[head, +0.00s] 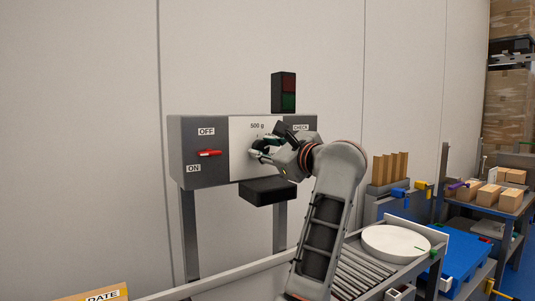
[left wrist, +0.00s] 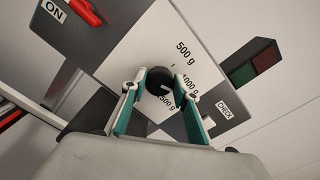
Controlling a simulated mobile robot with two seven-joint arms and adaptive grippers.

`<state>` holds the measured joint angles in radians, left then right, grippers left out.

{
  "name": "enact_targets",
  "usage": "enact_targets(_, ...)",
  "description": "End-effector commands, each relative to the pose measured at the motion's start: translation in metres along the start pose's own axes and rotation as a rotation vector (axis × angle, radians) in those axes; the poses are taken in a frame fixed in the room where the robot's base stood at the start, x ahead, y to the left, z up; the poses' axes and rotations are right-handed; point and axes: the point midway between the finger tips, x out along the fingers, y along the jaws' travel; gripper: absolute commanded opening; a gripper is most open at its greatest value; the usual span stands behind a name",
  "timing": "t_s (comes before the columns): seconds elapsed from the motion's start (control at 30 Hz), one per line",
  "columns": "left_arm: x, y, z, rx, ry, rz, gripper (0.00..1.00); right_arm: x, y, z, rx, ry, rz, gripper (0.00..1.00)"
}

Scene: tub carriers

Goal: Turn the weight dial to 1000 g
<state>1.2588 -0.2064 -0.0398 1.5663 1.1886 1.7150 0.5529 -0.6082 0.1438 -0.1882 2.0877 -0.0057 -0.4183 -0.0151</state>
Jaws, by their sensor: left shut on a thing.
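The weight dial is a round black knob (left wrist: 157,82) on the white panel (head: 240,132) of a grey control box. Labels 500 g (left wrist: 187,53) and 1000 g (left wrist: 188,83) show beside it in the left wrist view, with a third label partly hidden below. A white mark shows on the knob; I cannot tell exactly which label it points at. My left gripper (head: 257,150) is at the dial, with its fingers (left wrist: 156,92) on both sides of the knob, shut on it. My right gripper is not in view.
The box has a red switch (head: 208,153) between OFF and ON, a CHECK label (head: 301,127) and a red and green lamp (head: 284,92) on top. A black block (head: 270,192) juts out below. A roller conveyor (head: 365,277) with a round white tub (head: 396,242) stands at right.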

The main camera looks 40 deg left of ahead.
Motion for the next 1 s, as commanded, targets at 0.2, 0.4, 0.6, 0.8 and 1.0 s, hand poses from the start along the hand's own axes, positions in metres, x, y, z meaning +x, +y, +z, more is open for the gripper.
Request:
enact_targets(0.2,0.000,0.001,-0.003,-0.109,0.002,0.001,0.08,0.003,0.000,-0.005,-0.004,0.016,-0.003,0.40)
enact_targets(0.4,0.000,0.001,-0.002,-0.162,0.002,0.001,0.08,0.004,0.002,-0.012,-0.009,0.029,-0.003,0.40)
enact_targets(0.6,0.000,0.001,-0.001,-0.179,0.001,0.001,0.08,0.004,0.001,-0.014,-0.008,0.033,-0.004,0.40)
enact_targets(0.8,0.000,0.001,0.000,-0.179,0.001,0.000,0.08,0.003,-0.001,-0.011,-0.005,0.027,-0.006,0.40)
enact_targets(1.0,0.000,0.001,0.000,-0.179,0.001,0.000,0.46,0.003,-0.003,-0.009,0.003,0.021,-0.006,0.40)
